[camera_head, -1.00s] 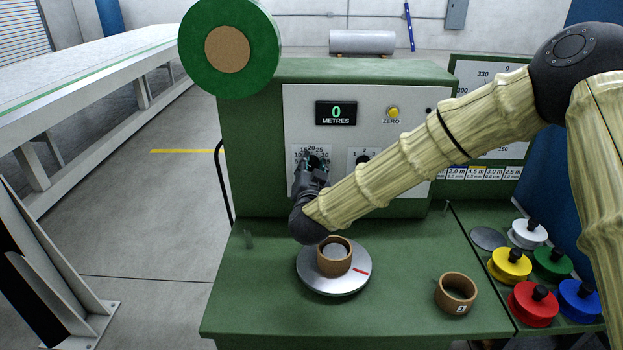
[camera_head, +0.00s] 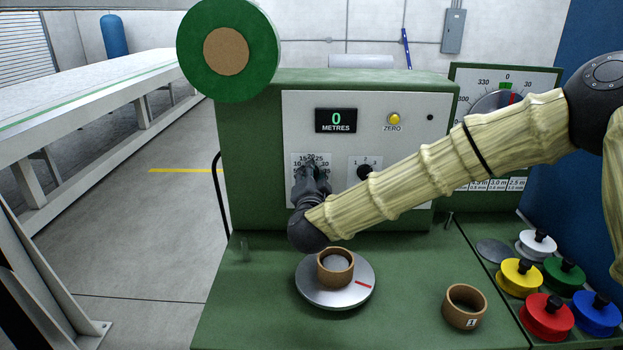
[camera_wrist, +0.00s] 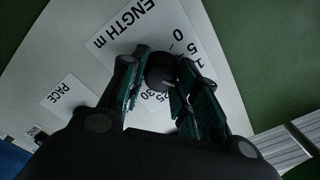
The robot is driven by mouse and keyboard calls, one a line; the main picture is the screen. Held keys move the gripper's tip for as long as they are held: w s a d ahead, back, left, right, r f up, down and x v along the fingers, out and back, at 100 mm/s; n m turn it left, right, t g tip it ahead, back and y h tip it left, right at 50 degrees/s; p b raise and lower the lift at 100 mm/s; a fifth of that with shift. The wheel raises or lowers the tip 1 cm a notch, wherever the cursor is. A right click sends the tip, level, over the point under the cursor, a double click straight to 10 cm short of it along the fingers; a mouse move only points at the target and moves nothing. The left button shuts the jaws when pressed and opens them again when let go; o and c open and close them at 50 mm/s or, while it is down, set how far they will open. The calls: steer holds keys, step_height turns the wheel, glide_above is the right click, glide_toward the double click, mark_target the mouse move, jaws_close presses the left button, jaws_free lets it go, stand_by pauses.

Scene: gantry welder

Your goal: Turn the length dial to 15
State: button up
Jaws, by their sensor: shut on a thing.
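The length dial (camera_wrist: 160,75) is a dark round knob between my gripper's fingers in the wrist view. Its white scale plate (camera_wrist: 140,20) reads "LENGTH m", with 0, 5, 25 and 30 showing and other marks partly covered. In the head view the scale plate (camera_head: 297,160) sits on the panel's left side, with the knob hidden behind my gripper (camera_head: 312,168). My gripper (camera_wrist: 158,85) is shut on the dial, one finger on each side. The dial's pointer is not visible, so its setting cannot be read.
The panel's display (camera_head: 336,120) reads 0 METRES, with a yellow ZERO button (camera_head: 394,119) to its right. The pace knob (camera_head: 365,171) is beside the length plate. Below are a turntable (camera_head: 312,292) bearing a brown ring, another brown ring (camera_head: 464,306) and coloured spools (camera_head: 520,277).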

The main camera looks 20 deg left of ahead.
steer(key=shift+d, duration=0.1)
steer(key=o, duration=1)
steer(key=v, duration=1.2)
steer(key=shift+r, duration=0.1)
